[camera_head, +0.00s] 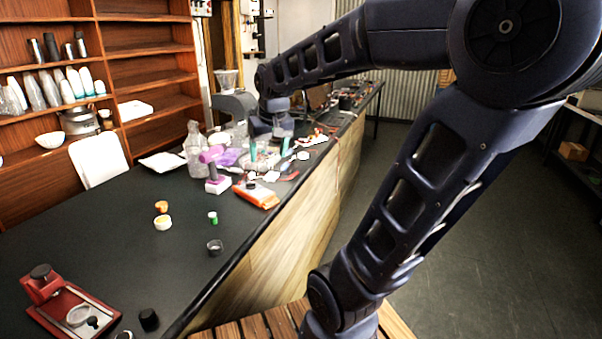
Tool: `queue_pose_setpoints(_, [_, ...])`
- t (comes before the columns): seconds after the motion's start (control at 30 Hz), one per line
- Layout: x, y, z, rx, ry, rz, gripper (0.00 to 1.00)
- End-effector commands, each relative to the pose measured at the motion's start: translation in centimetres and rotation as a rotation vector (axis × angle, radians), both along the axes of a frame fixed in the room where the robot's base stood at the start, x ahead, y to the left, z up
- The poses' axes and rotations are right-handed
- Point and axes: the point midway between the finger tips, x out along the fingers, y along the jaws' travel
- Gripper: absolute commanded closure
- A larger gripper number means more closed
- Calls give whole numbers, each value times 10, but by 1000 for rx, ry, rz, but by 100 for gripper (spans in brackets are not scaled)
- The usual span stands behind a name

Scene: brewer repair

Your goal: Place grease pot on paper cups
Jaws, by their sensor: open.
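My gripper (268,157) hangs over the crowded middle of the dark counter (110,235), with its two teal fingers apart and pointing down. It looks empty. I cannot tell for sure which item is the grease pot. Small round pots stand on the near counter: a white one with a yellowish rim (163,223), a small green-and-white one (213,217) and a dark open one (215,247). I cannot pick out the paper cups with certainty. Pale cup-like stacks (85,80) stand on the shelf at the left. The clutter below my gripper is partly hidden by it.
A red device (60,305) stands at the near left. A grey grinder (232,100) stands behind. The left counter has free room.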

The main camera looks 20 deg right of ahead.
Motion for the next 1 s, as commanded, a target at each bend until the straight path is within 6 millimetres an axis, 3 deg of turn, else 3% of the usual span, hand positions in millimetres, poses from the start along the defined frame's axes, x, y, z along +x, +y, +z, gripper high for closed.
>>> queue_pose_setpoints(0.2, [-60,-33,-9,-4,-57,-49,29])
queue_pose_setpoints(0.4, [-95,-48,-22,-11,-90,-79,29])
queue_pose_setpoints(0.6, [-107,-52,-28,-14,-100,-87,25])
queue_pose_setpoints(1.0, [-107,-52,-28,-14,-100,-86,25])
